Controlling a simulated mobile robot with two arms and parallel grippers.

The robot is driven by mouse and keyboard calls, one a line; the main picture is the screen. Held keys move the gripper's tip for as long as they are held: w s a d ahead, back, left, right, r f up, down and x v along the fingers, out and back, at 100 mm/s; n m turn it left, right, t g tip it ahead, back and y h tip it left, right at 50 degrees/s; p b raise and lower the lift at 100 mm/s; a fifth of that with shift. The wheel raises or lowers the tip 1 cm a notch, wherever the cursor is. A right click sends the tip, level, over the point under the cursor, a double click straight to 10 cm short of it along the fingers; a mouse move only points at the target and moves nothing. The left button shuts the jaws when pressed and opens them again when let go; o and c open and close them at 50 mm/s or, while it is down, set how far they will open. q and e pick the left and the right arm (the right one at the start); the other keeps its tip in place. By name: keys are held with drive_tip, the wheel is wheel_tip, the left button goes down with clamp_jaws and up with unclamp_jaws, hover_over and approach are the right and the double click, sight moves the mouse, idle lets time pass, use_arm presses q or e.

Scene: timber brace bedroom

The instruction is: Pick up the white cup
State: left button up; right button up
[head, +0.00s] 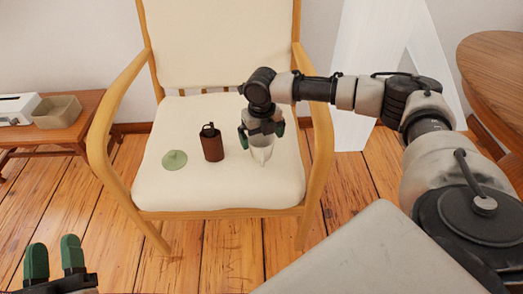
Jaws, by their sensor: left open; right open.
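The white cup (262,154) is on the cream seat of the wooden chair, right of the seat's middle. Its upper part is hidden by my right gripper. My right gripper (261,134) points down over the cup with its green-tipped fingers apart, one on each side of the cup's upper part. I cannot tell whether the fingers touch it. My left gripper (54,257) is at the bottom left corner, open and empty, over the floor and far from the cup.
A dark brown canister (213,148) and a small pale green object (174,160) are on the seat left of the cup. The chair (156,205) has raised wooden armrests on both sides. A side table (75,130) holds a beige bowl (57,113). A round table (500,65) is at right.

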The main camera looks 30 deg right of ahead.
sight(262, 146)
wheel_tip(262, 146, down, 3)
drive_tip(key=shift+s+b, duration=0.15)
drive_tip(key=shift+b, duration=0.55)
drive_tip(key=shift+f, duration=0.4)
use_arm(q)
drive_tip(key=s+r+t, duration=0.1)
drive_tip(key=s+r+t+h, duration=0.1)
drive_tip(key=r+t, duration=0.1)
drive_tip(key=s+r+t+h, duration=0.1)
drive_tip(key=t, duration=0.1)
drive_tip(key=shift+s+r, duration=0.1)
drive_tip(key=shift+r, duration=0.3)
use_arm(e)
drive_tip(key=c, duration=0.9)
drive_tip(key=shift+c, duration=0.2)
